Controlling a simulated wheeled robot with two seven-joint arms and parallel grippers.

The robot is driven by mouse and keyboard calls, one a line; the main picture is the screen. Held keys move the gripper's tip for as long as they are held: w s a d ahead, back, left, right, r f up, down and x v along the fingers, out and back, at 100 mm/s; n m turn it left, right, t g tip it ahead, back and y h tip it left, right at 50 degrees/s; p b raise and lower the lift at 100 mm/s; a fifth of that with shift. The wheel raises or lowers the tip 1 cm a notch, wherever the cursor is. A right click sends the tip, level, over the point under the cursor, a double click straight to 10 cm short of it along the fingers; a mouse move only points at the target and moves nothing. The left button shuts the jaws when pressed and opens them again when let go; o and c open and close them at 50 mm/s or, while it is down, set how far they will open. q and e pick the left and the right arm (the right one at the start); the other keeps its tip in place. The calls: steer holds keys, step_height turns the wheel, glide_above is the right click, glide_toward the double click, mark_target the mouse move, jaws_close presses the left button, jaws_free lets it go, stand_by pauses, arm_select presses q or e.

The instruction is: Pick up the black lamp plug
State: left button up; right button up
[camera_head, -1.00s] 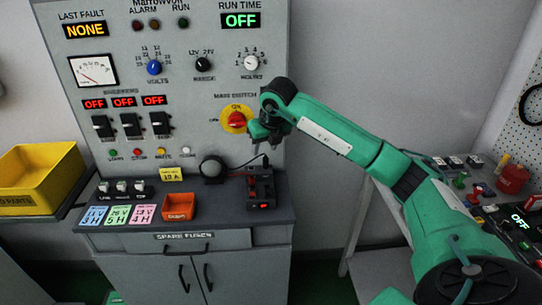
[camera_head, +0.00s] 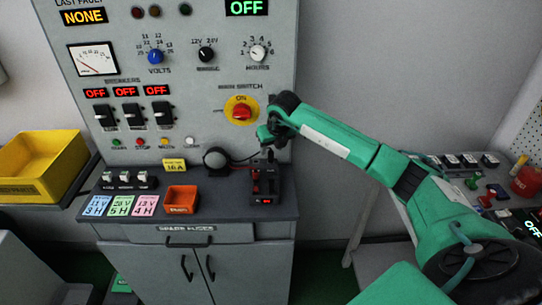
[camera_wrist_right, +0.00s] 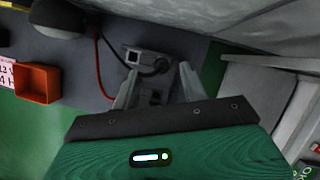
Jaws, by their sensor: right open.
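The black lamp plug (camera_wrist_right: 159,66) appears as a small dark shape at the end of a black cord in the right wrist view, beside a pale socket block. Its exact outline is hard to tell. My right gripper (camera_wrist_right: 158,86) is open, its two pale fingers on either side of the area just below the plug, without visible contact. In the head view the right gripper (camera_head: 270,140) hangs above a dark socket unit (camera_head: 267,200) with a red light. The plug is too small to tell apart there. My left gripper is not in view.
A round lamp (camera_head: 216,158) stands left of the socket unit, and a red lead runs near it in the wrist view. An orange bin (camera_head: 181,199), small switches and coloured cards lie further left. The upright panel with the red main switch (camera_head: 241,112) rises close behind.

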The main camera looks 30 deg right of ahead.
mark_target(271, 152)
steer(key=p+x, duration=0.1)
steer(key=x, duration=0.2)
steer(key=shift+f+p, duration=0.25)
steer(key=shift+p, duration=0.05)
steer(key=shift+w+d+f, duration=0.15)
steer(key=shift+w+f, duration=0.05)
steer(key=shift+f, duration=0.3)
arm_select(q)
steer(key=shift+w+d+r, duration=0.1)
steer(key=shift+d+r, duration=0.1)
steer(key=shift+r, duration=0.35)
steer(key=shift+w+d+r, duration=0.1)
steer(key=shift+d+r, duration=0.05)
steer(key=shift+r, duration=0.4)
arm_select(e)
steer(key=shift+r, duration=0.1)
steer(key=c, duration=0.9)
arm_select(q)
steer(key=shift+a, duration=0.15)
arm_select(e)
steer(key=shift+c, duration=0.2)
